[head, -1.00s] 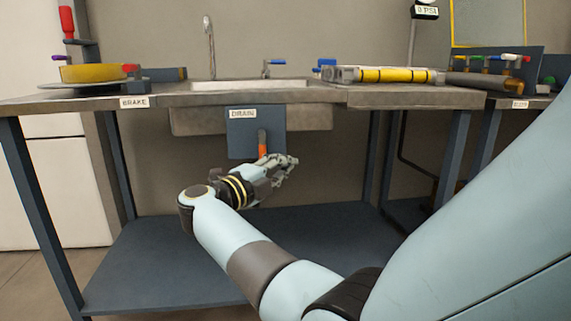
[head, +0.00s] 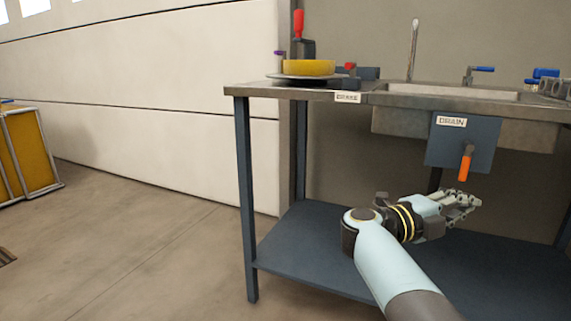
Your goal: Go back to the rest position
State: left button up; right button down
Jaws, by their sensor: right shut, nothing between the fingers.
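My right gripper (head: 463,205) is shut and empty. It is below and apart from the orange drain handle (head: 465,163), in front of the workbench, above its lower shelf. The handle hangs down from a dark blue panel (head: 447,145) labelled DRAIN under the sink. My left gripper is out of view.
The workbench (head: 240,90) holds a yellow ring (head: 308,68) on a round plate, a red-handled clamp (head: 299,24) and a sink (head: 450,91) with a faucet. Its lower shelf (head: 320,245) is bare. Open floor (head: 130,240) lies left, with a yellow-panelled frame (head: 30,150) beyond.

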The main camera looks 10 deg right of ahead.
jog(key=s+d+f+n+t, duration=0.35)
jog(key=s+f+n, duration=0.25)
jog(key=s+f, duration=0.35)
jog(key=s+a+f+n+t+y, duration=0.2)
jog(key=s+a+f+n+y, duration=0.55)
jog(key=f+n+y, duration=0.35)
jog(key=s+a+f+n+t+y, duration=0.2)
jog(key=s+a+f+n+y, duration=0.5)
jog(key=n, duration=0.6)
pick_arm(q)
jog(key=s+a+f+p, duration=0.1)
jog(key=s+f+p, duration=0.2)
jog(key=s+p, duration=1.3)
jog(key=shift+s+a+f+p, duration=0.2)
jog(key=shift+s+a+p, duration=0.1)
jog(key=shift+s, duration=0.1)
pick_arm(e)
jog(key=s+d+f+n+g, duration=0.1)
jog(key=s+f+g, duration=0.1)
jog(key=s, duration=0.8)
jog(key=s+d+f+n+g, duration=0.1)
jog(key=s+f+g, duration=0.2)
jog(key=s, duration=0.8)
jog(key=s+d+f+n+g, duration=0.1)
jog(key=s+g, duration=0.4)
jog(key=s, duration=0.6)
notch_tip(320, 180, down, 2)
jog(key=shift+s+d+f, duration=0.1)
jog(key=shift+s+d, duration=0.05)
jog(key=shift+d, duration=0.35)
